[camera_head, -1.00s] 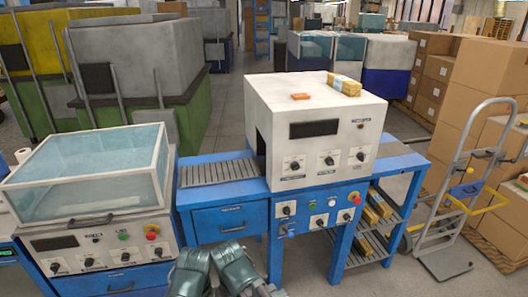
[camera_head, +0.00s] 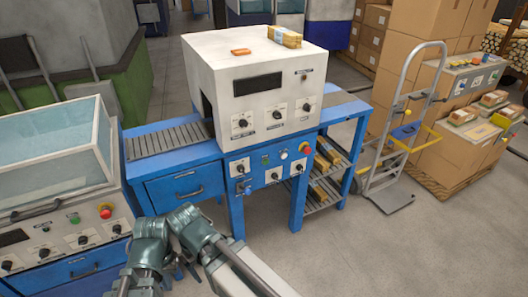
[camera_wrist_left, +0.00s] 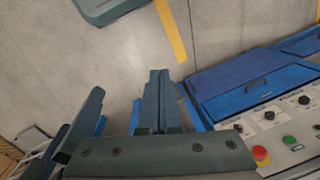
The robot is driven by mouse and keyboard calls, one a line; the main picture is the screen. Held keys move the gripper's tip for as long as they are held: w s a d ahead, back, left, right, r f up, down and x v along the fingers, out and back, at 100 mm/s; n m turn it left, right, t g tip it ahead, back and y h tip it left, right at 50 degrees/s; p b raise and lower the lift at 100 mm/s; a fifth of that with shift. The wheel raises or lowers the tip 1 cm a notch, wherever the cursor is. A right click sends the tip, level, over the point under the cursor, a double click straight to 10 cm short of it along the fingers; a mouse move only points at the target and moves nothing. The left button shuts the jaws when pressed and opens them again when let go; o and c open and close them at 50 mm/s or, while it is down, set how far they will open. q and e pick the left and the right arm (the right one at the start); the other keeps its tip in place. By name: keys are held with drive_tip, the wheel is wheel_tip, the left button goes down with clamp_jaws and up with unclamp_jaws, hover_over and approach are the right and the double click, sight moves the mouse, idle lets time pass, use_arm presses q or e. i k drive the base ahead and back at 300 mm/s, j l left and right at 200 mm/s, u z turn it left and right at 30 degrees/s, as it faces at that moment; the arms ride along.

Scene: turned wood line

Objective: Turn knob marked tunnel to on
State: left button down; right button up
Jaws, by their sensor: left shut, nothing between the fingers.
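A white tunnel-shaped machine (camera_head: 255,80) stands on a blue table, with a row of black knobs (camera_head: 277,114) on its front. The blue panel (camera_head: 268,168) below carries more black knobs (camera_head: 275,176), small buttons and a red emergency button (camera_head: 306,150). The labels are too small to read, so I cannot tell which knob is marked tunnel or its setting. My left gripper (camera_head: 182,268) is low in front of the table, apart from the knobs. In the left wrist view its fingers (camera_wrist_left: 157,85) are shut and empty above the floor. My right gripper cannot be made out.
A glass-topped cabinet (camera_head: 55,150) with its own knobs and red button stands at left. A blue drawer (camera_head: 183,186) is under the conveyor (camera_head: 165,140). Shelves with wood bundles (camera_head: 325,150), a hand truck (camera_head: 405,130) and cartons stand at right. The floor in front is clear.

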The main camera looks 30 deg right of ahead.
sight(240, 168)
drive_tip(key=i+l+z, duration=0.1)
drive_tip(key=z, duration=0.25)
drive_tip(key=i+l+z, duration=0.1)
drive_tip(key=z, duration=0.3)
drive_tip(key=i+l+z, duration=0.1)
drive_tip(key=z, duration=0.25)
